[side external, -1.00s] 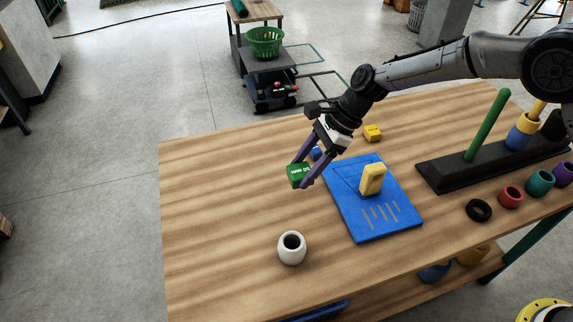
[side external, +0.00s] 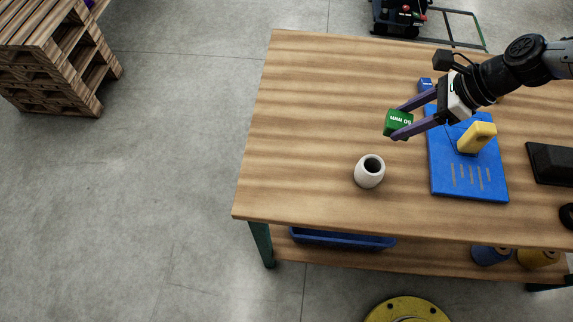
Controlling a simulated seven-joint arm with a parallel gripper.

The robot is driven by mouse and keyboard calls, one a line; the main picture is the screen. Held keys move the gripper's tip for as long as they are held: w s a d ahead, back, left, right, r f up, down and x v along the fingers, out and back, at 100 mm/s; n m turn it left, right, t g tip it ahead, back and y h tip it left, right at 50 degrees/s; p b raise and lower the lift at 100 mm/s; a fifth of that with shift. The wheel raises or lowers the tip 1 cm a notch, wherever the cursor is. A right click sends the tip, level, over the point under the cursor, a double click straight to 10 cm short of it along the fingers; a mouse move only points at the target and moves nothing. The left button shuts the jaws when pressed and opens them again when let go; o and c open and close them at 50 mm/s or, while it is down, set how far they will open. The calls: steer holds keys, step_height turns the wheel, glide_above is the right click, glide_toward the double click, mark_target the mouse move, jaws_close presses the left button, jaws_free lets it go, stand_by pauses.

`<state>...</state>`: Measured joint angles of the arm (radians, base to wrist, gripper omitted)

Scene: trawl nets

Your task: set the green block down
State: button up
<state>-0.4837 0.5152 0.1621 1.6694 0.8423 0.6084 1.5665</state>
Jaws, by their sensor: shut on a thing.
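The green block (side external: 397,124) has white lettering on its side and is held at the tips of my gripper (side external: 402,122). The gripper's two purple fingers are shut on it, reaching in from the right. The block is over the wooden table (side external: 310,120), left of the blue board (side external: 468,187). I cannot tell for sure whether its underside is clear of the tabletop.
A white cup (side external: 366,177) stands just below and left of the block. A yellow block (side external: 477,138) stands on the blue board. A small blue block (side external: 425,85) lies behind the fingers. The table's left part is clear.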

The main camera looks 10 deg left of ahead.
steer(key=s+a+r+n+g, duration=0.1)
steer(key=s+a+n, duration=0.1)
steer(key=s+a, duration=0.9)
steer(key=w+a+f, duration=0.1)
steer(key=a+f, duration=0.1)
steer(key=a, duration=0.1)
steer(key=w+a+f, duration=0.2)
steer(key=a+f, duration=0.1)
steer(key=w+a+f, duration=0.2)
steer(key=a+f, duration=0.1)
steer(key=shift+f, duration=0.15)
steer(key=shift+w+a+f, duration=0.35)
steer(key=shift+a+f, duration=0.3)
steer(key=shift+f, duration=1.6)
steer(key=shift+f, duration=0.15)
steer(key=o, duration=1.4)
